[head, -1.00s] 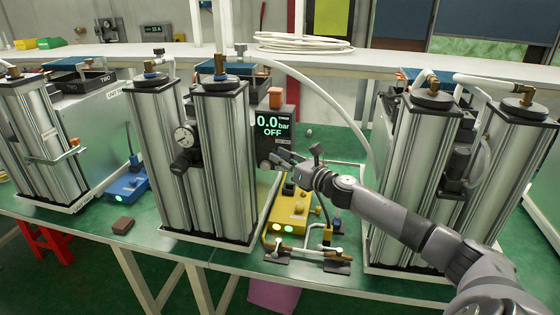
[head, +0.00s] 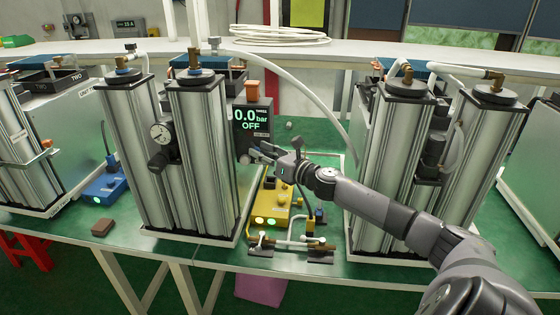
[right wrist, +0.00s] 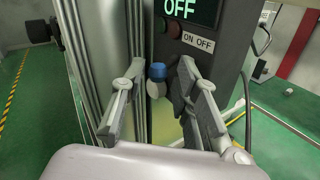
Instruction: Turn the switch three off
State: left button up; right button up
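The switch box marked THREE (head: 252,118) stands beside the middle pair of metal columns, its screen reading 0.0 bar OFF. In the right wrist view its dark panel (right wrist: 222,65) carries an ON OFF label (right wrist: 198,41) and a small red button (right wrist: 174,29). A blue-topped knob (right wrist: 157,71) shows below, between my fingers in that view. My right gripper (head: 257,151) is just below the screen in the head view. Its two fingers stand apart with nothing held between them, as the right wrist view (right wrist: 158,95) shows. I cannot tell whether it touches the panel. My left gripper is out of view.
The middle columns (head: 204,160) stand close left of my gripper. A yellow box (head: 268,205) with green lights and a pipe fitting (head: 290,246) sit below it. Another column pair (head: 390,170) stands to the right. A brown block (head: 103,228) lies front left.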

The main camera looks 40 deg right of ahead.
jog(key=s+d, duration=0.1)
jog(key=s, duration=1)
jog(key=shift+d, duration=0.35)
